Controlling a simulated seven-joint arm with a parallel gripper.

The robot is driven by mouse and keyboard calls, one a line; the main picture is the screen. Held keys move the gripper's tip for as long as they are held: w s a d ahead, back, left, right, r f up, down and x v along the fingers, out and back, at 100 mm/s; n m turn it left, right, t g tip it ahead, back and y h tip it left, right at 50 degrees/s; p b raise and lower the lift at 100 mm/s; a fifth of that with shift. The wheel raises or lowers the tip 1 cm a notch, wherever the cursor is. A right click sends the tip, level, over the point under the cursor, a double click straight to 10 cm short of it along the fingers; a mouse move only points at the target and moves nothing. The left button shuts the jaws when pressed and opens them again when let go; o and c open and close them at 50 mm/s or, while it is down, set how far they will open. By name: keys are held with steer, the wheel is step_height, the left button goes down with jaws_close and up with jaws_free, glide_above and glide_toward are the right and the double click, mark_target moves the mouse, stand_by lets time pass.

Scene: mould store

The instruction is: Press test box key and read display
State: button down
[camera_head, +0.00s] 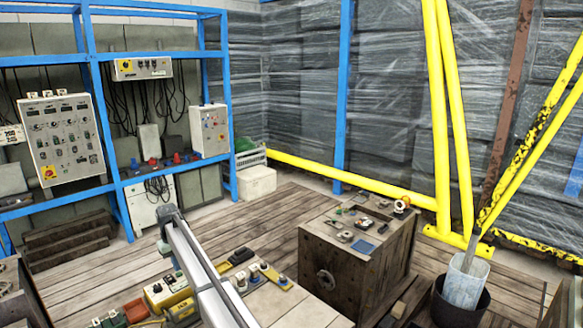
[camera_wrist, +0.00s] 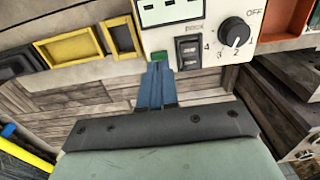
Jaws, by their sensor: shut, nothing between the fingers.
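In the wrist view, the pale test box (camera_wrist: 215,62) stands at the top, cut off by the frame edge. Its display (camera_wrist: 163,14) is pale with a few short dark marks; I cannot read a value. A green key (camera_wrist: 159,56) sits below the display. My gripper (camera_wrist: 158,68) is shut and empty, its blue fingertips right at the green key's lower edge. I cannot tell whether they touch it. Right of the key are a dark rocker switch (camera_wrist: 189,51) and a black dial (camera_wrist: 236,31) marked OFF and numbers. In the head view my gripper is not clearly visible.
Yellow trays (camera_wrist: 68,48) lie left of the test box. An orange-red bin (camera_wrist: 283,16) stands to its right. In the head view, a wooden block (camera_head: 335,262) with small parts stands right of my arm. Blue shelving (camera_head: 88,90) and yellow rails (camera_head: 350,190) stand behind.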

steer(key=shift+f, duration=0.85)
stand_by(0.8)
steer(key=shift+r, duration=3.5)
